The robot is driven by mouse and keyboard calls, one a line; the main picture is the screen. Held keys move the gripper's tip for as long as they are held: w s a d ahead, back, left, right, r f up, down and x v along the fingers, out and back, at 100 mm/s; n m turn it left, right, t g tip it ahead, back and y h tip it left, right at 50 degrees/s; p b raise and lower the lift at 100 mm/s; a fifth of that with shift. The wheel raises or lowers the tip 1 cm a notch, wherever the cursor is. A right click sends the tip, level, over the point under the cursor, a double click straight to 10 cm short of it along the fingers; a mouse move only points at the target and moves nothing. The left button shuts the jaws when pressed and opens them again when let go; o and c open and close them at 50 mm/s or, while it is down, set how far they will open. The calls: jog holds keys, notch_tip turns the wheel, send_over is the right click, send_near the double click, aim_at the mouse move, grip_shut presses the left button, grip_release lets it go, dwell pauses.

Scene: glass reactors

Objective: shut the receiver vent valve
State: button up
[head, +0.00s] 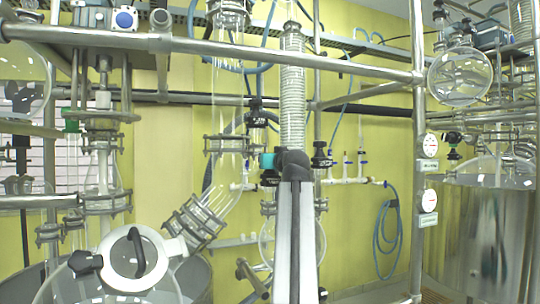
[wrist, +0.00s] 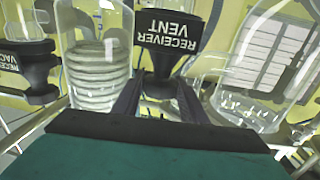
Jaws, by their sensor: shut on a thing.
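The receiver vent valve shows in the wrist view as a black knob (wrist: 168,38) with white "RECEIVER VENT" lettering. My gripper (wrist: 160,92) is shut on this knob, with its two dark fingers on either side of the knob's narrower lower part. The fingers' contact is partly hidden by the gripper's own dark and teal body. In the head view my arm rises in the middle, and its wrist stands in front of the glassware. Several small black knobs show around it there, and I cannot tell which is the vent.
A second black knob (wrist: 36,75), marked "RECEIVER VAC", is at the left in the wrist view. A coiled glass condenser (wrist: 97,60) stands between the knobs. In the head view, a steel rail (head: 250,50) crosses above, and a glass elbow (head: 215,195) is left of my arm.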

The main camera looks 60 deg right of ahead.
jog(key=shift+r+m+g+h+p, duration=0.3)
jog(key=shift+m+g+h+p, duration=0.7)
jog(key=shift+p, duration=0.8)
jog(key=o, duration=0.9)
jog(key=shift+w+d+f, duration=0.15)
jog(key=shift+d, duration=0.05)
jog(key=shift+c, duration=0.2)
jog(key=shift+f+n+t+y+b, duration=0.15)
jog(key=shift+n+t+y+b, duration=0.4)
jog(key=shift+b, duration=0.4)
jog(key=shift+f+n+t+y+b, duration=0.1)
jog(key=shift+n+t+y+b, duration=0.25)
jog(key=shift+b, duration=0.65)
jog(key=n+t+y+b, duration=0.3)
jog(key=y+b, duration=0.1)
jog(key=b, duration=0.2)
jog(key=shift+n+y, duration=0.3)
